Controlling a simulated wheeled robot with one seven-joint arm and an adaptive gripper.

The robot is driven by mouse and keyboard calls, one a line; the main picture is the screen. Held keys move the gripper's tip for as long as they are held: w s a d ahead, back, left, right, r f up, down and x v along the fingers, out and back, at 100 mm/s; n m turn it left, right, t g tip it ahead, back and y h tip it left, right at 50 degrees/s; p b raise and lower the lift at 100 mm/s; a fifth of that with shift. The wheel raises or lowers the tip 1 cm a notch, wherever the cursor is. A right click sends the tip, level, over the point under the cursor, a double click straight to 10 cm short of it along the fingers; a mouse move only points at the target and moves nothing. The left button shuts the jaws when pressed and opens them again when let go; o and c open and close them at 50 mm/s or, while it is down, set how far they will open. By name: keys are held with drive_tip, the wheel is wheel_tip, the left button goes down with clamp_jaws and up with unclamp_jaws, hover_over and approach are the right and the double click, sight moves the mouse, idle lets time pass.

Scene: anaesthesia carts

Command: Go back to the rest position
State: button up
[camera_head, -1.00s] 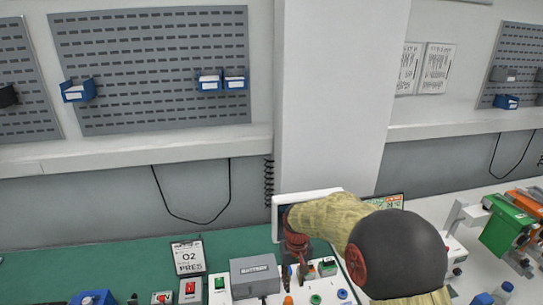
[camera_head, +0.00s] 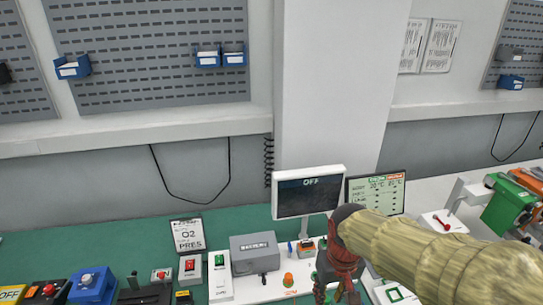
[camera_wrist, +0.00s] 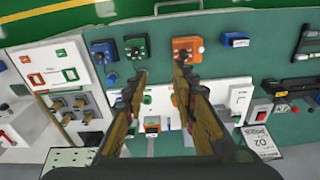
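My gripper (camera_head: 338,284) is at the lower middle right of the head view, in front of the panel with coloured knobs. My arm, in a tan sleeve, reaches in from the right. In the wrist view my gripper (camera_wrist: 158,78) has its two fingers spread apart with nothing between them. Beyond the fingertips lie the green work surface (camera_wrist: 215,85) and several small devices, apart from the fingers. In the head view the fingertips are small and partly cut by the lower edge.
A monitor reading OFF (camera_head: 308,192) and a second screen (camera_head: 377,192) stand behind my gripper. A grey battery box (camera_head: 254,252) and an O2 PRES card (camera_head: 188,236) are to the left. A green and orange device (camera_head: 508,205) is at the right. The green surface behind the card is clear.

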drive_tip(key=s+d+r+t+b, duration=0.2)
drive_tip(key=s, duration=0.3)
drive_tip(key=s+d+r+m+t+b, duration=0.1)
drive_tip(key=s+d+r+t+b, duration=0.1)
drive_tip(key=s, duration=0.3)
drive_tip(key=shift+s+d+r+t+b, duration=0.35)
drive_tip(key=shift+d+r+t+b, duration=0.05)
drive_tip(key=shift+b, duration=0.35)
drive_tip(key=shift+a, duration=0.1)
